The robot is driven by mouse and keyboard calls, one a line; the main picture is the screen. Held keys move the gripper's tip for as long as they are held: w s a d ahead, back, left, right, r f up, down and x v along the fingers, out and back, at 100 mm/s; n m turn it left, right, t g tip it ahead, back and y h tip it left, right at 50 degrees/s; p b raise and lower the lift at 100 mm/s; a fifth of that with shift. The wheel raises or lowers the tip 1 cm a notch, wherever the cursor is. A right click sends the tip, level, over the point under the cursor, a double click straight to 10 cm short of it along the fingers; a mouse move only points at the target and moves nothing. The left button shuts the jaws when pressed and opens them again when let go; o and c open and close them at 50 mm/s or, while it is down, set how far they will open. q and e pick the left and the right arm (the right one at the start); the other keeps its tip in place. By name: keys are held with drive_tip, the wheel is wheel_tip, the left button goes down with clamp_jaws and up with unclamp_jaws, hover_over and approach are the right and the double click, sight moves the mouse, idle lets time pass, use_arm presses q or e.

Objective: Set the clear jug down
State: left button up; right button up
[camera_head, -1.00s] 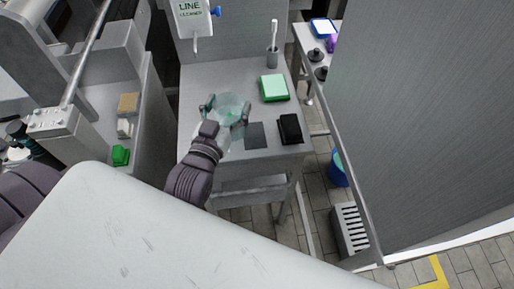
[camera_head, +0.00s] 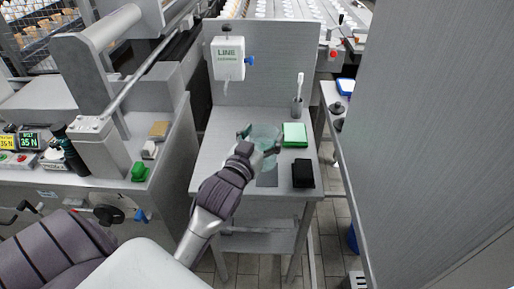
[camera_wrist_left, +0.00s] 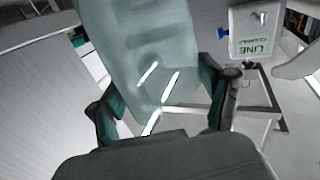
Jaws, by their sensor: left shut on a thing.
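The clear jug (camera_head: 264,132) is a translucent, pale green vessel over the small steel table (camera_head: 215,150) in the head view. My left gripper (camera_head: 259,143) is shut on it, with one finger on each side. In the left wrist view the jug (camera_wrist_left: 145,45) fills the upper middle, between the two fingers of the gripper (camera_wrist_left: 165,112). The jug looks tilted there. I cannot tell whether its base touches the table. My right gripper is not in view.
A white LINE CLEANING dispenser (camera_head: 228,59) hangs on the back panel. The table's left part is clear.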

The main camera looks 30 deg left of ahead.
sight(261, 140)
use_arm(q)
drive_tip(key=shift+w+a+f, duration=0.15)
drive_tip(key=shift+a+f, duration=0.2)
drive_tip(key=shift+a, duration=0.2)
drive_tip(key=shift+w+a+f, duration=0.1)
drive_tip(key=shift+a+f, duration=0.25)
drive_tip(key=shift+a, duration=0.15)
drive_tip(key=shift+f, duration=1.9)
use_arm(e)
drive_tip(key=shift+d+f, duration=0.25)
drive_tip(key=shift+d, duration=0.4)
use_arm(q)
drive_tip(key=o, duration=1.7)
drive_tip(key=shift+f, duration=0.2)
drive_tip(key=shift+o, duration=0.2)
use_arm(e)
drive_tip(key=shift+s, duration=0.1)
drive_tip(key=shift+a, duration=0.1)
use_arm(q)
drive_tip(key=shift+r, duration=0.25)
drive_tip(key=s+d+b, duration=0.1)
drive_tip(key=s+d, duration=0.1)
drive_tip(key=s, duration=1)
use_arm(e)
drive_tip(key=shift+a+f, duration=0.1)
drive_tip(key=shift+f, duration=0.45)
